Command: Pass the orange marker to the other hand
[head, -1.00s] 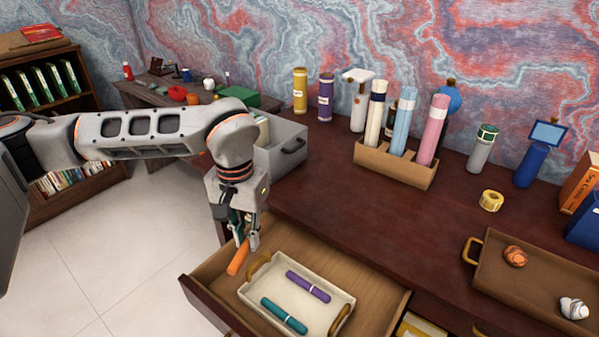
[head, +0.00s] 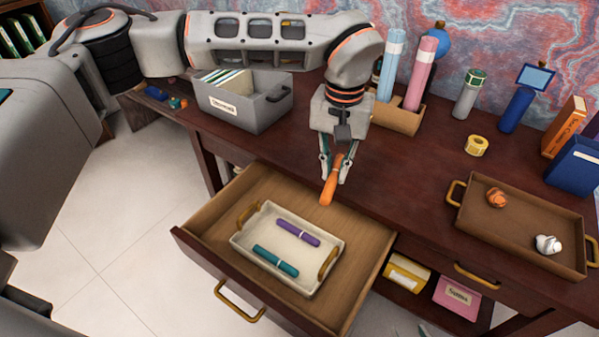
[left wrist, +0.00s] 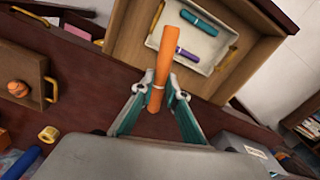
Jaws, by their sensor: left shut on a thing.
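The orange marker (head: 329,187) is held in my left gripper (head: 337,172), above the desk's front edge at the back of the open drawer. The marker points down and toward the front, tilted. In the left wrist view the marker (left wrist: 162,72) sits between the fingertips of my left gripper (left wrist: 158,92), with its long end reaching out past them over the drawer. My right gripper is not in view.
The open drawer (head: 205,222) holds a cream tray (head: 240,243) with a purple marker (head: 298,232) and a teal marker (head: 275,261). A brown tray (head: 520,233) with two small objects lies at right. A grey file box (head: 270,112) stands behind left. The desk's middle is clear.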

